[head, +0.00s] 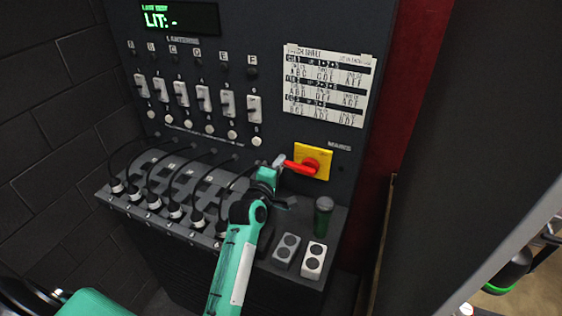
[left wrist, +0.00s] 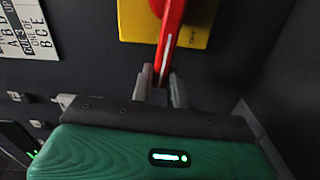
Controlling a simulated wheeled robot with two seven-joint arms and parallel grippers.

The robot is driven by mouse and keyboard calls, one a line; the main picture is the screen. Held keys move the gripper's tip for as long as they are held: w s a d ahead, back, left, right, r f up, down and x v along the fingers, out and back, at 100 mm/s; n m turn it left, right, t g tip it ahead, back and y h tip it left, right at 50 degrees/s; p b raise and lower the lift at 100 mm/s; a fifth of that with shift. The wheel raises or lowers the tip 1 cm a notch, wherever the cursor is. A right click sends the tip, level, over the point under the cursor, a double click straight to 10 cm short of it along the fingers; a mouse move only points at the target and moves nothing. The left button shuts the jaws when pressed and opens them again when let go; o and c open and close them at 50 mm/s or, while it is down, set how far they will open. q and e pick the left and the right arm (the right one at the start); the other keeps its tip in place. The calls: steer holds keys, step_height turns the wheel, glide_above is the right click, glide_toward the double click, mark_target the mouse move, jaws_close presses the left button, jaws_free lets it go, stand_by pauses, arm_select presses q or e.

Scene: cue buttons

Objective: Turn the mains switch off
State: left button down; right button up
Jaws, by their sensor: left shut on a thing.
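The mains switch (head: 311,164) is a red rotary handle on a yellow plate (head: 325,149) on the dark panel, under the label MAINS. Its handle points left in the head view. It also shows in the left wrist view (left wrist: 172,28), with the handle running down between the fingers. My left gripper (head: 279,164) is at the handle's left end, shut on it; the same gripper shows in the left wrist view (left wrist: 161,82). My right gripper is not clearly seen in either view.
A display (head: 180,19) reads "LIT: -" above several white switches lettered A to F. A printed chart (head: 328,84) is right of them. Below, a ledge holds plugs with black cables, a green cylinder (head: 323,217) and two grey button boxes (head: 314,262). A dark wall stands right.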

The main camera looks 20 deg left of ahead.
arm_select(q)
steer(key=shift+f+n, duration=0.35)
steer(key=shift+n, duration=0.15)
arm_select(e)
steer(key=shift+d, duration=0.55)
arm_select(q)
steer(key=c, duration=1.4)
jaws_free()
steer(key=shift+o, duration=0.2)
steer(key=shift+f, duration=0.1)
arm_select(e)
steer(key=shift+a, duration=0.3)
arm_select(q)
steer(key=s+p, duration=0.3)
steer(key=s, duration=1)
steer(key=shift+s, duration=0.35)
arm_select(e)
steer(key=r, duration=0.3)
steer(key=shift+d+r, duration=0.2)
steer(key=shift+d, duration=0.05)
